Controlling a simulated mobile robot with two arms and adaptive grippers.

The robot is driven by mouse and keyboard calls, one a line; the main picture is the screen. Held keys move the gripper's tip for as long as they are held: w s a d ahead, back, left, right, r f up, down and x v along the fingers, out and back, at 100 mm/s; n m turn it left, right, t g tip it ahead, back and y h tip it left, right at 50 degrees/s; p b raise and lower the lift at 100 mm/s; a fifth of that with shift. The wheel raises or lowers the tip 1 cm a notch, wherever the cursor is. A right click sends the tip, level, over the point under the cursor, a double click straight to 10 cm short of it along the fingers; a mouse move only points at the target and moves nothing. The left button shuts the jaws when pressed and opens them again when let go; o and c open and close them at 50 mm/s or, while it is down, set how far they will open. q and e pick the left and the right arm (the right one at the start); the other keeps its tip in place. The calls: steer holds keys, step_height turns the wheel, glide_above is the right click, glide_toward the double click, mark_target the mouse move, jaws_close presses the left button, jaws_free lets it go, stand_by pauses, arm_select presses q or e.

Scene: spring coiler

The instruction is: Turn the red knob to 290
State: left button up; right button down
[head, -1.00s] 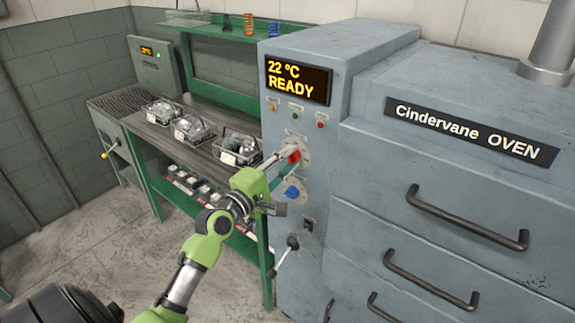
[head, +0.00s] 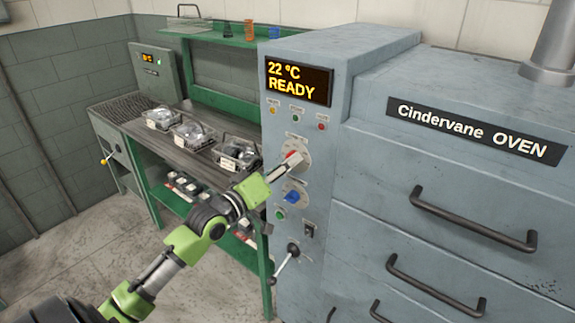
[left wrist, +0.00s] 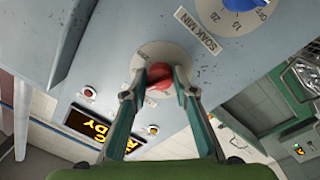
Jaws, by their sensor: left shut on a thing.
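The red knob (head: 291,157) sits on a pale round dial on the oven's front panel, below the display. My left gripper (head: 286,163) is at the knob, its fingers closed on it. In the left wrist view the red knob (left wrist: 160,88) lies between the two fingertips of my left gripper (left wrist: 159,80). The fingers hide part of the dial's scale, so the setting cannot be read. The oven display (head: 298,81) reads 22 °C and READY. My right gripper is not in view.
A blue knob (head: 293,196) is just below, with a green button (head: 281,214), a black switch (head: 308,229) and a lever (head: 292,249) under it. Wire baskets (head: 194,134) stand on the bench at left. Oven drawer handles (head: 470,218) stick out at right.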

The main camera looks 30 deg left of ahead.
arm_select(q)
steer(key=shift+a+m+g+p, duration=0.2)
steer(key=shift+m+p, duration=0.9)
steer(key=shift+m, duration=2.7)
steer(key=shift+m+g+p, duration=0.3)
steer(key=shift+m+p, duration=0.8)
steer(key=shift+m, duration=2.7)
steer(key=o, duration=1.1)
steer(key=shift+s, duration=0.1)
steer(key=shift+s+a+r, duration=0.1)
steer(key=shift+s+a, duration=0.2)
steer(key=shift+s, duration=1.65)
steer(key=shift+s+a, duration=0.3)
steer(key=shift+s, duration=1.65)
steer(key=shift+s+a+r, duration=0.1)
steer(key=shift+s+a, duration=0.2)
steer(key=shift+s, duration=1.65)
